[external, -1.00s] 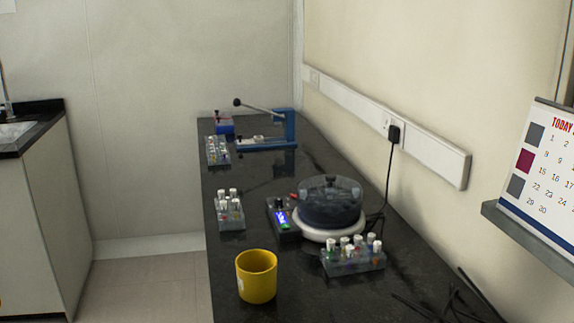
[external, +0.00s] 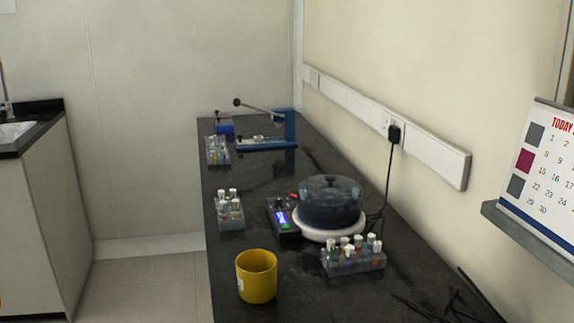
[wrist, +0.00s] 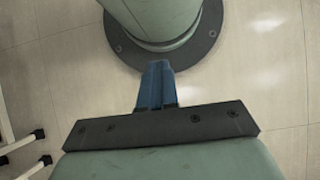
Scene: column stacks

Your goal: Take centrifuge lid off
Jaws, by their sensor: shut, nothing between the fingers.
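The centrifuge (external: 330,226) stands on the black bench, with a white round base and a control box with a lit blue display at its left. Its dark see-through lid (external: 331,201) sits on top, with a small black knob in the middle. My gripper (wrist: 158,66) shows only in the wrist view. Its blue fingers are together and empty, over the floor and near my own round base. It is away from the lid, and the external view does not show it.
A yellow cup (external: 256,278) stands at the front of the bench (external: 300,290). Racks of capped tubes stand right-front (external: 353,258), left (external: 230,212) and back left (external: 217,150). A blue lever press (external: 268,132) is at the back. A cable runs to the wall socket.

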